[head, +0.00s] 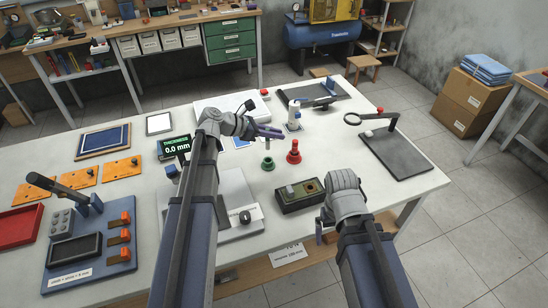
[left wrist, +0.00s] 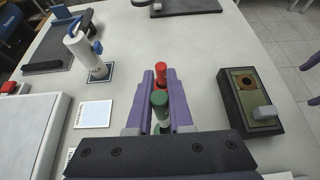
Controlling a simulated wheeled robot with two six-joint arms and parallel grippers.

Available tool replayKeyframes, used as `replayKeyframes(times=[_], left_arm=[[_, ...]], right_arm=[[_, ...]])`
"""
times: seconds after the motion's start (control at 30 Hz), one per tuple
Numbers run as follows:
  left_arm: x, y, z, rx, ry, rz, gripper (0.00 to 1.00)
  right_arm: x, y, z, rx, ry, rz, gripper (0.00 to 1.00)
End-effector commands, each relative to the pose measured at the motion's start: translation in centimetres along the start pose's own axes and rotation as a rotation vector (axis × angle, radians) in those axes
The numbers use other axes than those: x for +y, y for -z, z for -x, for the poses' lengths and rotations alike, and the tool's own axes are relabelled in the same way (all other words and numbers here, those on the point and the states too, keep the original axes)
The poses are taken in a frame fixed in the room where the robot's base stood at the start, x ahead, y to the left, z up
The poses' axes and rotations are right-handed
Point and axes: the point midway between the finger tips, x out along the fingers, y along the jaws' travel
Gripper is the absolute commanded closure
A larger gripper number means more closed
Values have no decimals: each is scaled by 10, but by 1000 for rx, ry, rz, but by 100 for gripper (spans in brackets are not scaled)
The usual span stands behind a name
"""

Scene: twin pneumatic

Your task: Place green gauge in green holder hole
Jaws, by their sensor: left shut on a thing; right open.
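My left gripper (head: 270,132) is shut on the green gauge (head: 267,163). In the left wrist view the purple fingers of this gripper (left wrist: 160,95) lie on either side of the green gauge (left wrist: 160,103). The gauge is upright; I cannot tell whether its base touches the table. A red gauge (head: 294,153) stands just to its right, and shows beyond it in the left wrist view (left wrist: 161,70). The dark holder block (head: 300,207) lies to the right, with an orange-brown ringed hole (left wrist: 247,80) and a grey block (left wrist: 264,112) on top. My right gripper (head: 321,230) is open beside the holder, partly hidden by its arm.
A white bottle-like stand (head: 293,118) is behind the gauges. A thickness display (head: 177,147) reads 0.0 mm. A magnifier stand (head: 395,152) is at the right, a grey plate (head: 220,195) at the left. The table between gauges and holder is clear.

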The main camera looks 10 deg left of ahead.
Motion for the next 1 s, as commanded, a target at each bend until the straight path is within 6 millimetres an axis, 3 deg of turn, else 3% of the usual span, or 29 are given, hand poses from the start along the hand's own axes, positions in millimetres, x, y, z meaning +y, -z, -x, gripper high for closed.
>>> replayKeyframes(times=[0.03,0.2,0.47,0.8,1.0], left_arm=[[0,14,-8,0,0,0,100],[0,35,-19,0,0,0,100],[0,37,-21,0,0,0,100],[0,69,-38,0,0,0,100],[0,68,-38,0,0,0,100]], right_arm=[[-2,1,-16,0,0,0,0],[-4,2,-40,0,0,0,0],[-4,3,-42,0,0,0,0],[-8,5,-79,0,0,0,0],[-7,5,-78,0,0,0,0]])
